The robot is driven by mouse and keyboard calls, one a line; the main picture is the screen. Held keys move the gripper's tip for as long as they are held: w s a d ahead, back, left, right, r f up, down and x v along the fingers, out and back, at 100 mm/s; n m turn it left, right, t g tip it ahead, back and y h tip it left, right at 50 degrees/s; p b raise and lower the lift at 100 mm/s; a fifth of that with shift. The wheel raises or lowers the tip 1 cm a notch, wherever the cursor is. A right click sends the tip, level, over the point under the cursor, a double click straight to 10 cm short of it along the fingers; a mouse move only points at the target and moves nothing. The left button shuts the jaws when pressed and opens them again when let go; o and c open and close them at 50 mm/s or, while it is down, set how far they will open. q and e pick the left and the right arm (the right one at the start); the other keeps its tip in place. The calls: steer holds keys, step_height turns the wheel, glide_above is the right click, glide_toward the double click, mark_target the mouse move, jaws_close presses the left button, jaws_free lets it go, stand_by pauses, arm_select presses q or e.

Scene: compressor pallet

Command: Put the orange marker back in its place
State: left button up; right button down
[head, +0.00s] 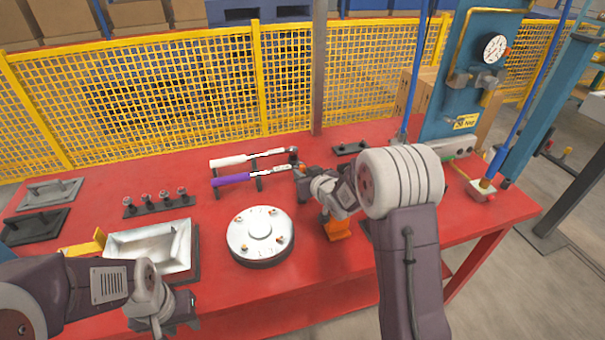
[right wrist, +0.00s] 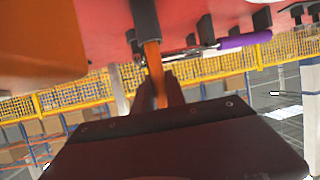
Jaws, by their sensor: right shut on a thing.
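The orange marker (right wrist: 153,62) is upright between the fingers of my right gripper (right wrist: 158,92) in the right wrist view, with a dark end piece (right wrist: 145,18) beyond the fingers. In the head view my right gripper (head: 303,178) is over the red table, near the right ends of the two wrenches; my wrist hides most of it. An orange block (head: 338,228) stands on the table below my right wrist, and a large orange surface also shows in the right wrist view (right wrist: 40,45). My left gripper (head: 185,314) is low at the left front; its fingers are unclear.
The red table (head: 330,282) holds a round metal flange (head: 260,232), a metal tray (head: 150,247), a bolt rack (head: 158,205), a purple-handled wrench (head: 232,180) and a white-handled wrench (head: 230,160). A blue press column (head: 470,95) stands at right. Yellow mesh fencing (head: 150,95) runs behind.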

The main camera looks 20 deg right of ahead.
steer(key=c, duration=1.3)
jaws_free()
steer(key=v, duration=0.9)
